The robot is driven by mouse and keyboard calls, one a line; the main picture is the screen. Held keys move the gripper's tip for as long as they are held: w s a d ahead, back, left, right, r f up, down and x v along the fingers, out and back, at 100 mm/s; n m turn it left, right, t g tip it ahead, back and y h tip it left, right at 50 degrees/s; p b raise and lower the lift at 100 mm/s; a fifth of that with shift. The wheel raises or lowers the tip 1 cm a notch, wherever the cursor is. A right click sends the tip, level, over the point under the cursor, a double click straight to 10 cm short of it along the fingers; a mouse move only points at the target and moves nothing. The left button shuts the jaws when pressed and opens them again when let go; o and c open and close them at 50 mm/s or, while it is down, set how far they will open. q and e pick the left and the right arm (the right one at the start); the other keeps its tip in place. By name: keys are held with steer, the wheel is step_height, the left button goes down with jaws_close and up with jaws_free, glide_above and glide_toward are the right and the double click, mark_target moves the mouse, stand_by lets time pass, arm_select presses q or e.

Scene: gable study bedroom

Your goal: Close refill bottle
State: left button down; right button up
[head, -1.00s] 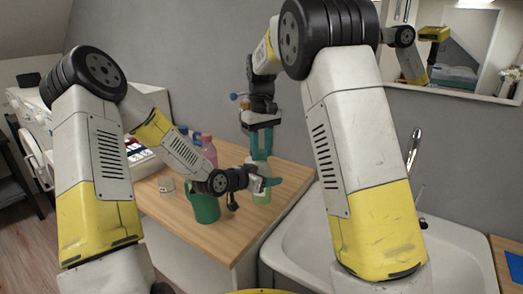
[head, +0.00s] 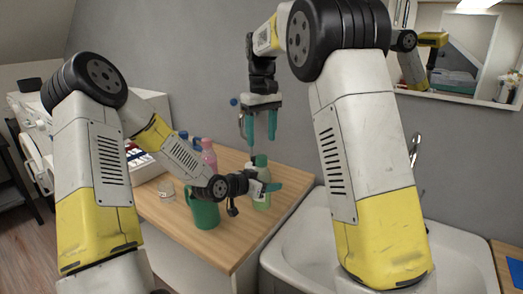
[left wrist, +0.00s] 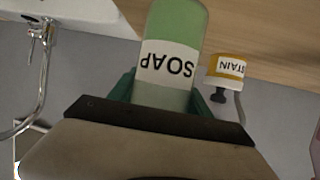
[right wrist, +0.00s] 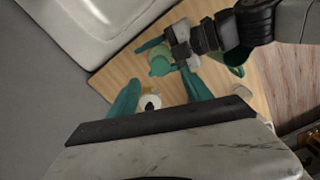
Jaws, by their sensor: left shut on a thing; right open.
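The green refill bottle (head: 261,196) stands upright near the counter's right edge; its SOAP label (left wrist: 168,66) shows in the left wrist view. A darker green cap (head: 261,160) sits on its top; how tight it is, I cannot tell. My left gripper (head: 266,186) is shut around the bottle's body, with a finger on either side (left wrist: 160,97). My right gripper (head: 261,139) is open and empty, pointing down just above the cap. In the right wrist view, the bottle's top (right wrist: 160,65) lies beyond the open fingers (right wrist: 160,90).
A green mug (head: 205,212) stands left of the bottle, close to my left arm. A pink bottle (head: 209,154) and a small pale jar (head: 166,190) stand farther left. A STAIN bottle (left wrist: 226,70) is near the refill bottle. A white sink (head: 310,235) lies right of the counter.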

step_height(320, 180, up, 5)
steer(key=shift+r, duration=0.1)
stand_by(0.3)
arm_select(q)
steer(key=shift+c, duration=2)
jaws_free()
steer(key=v, duration=0.7)
steer(key=shift+s+a+r, duration=0.2)
steer(key=shift+a, duration=0.05)
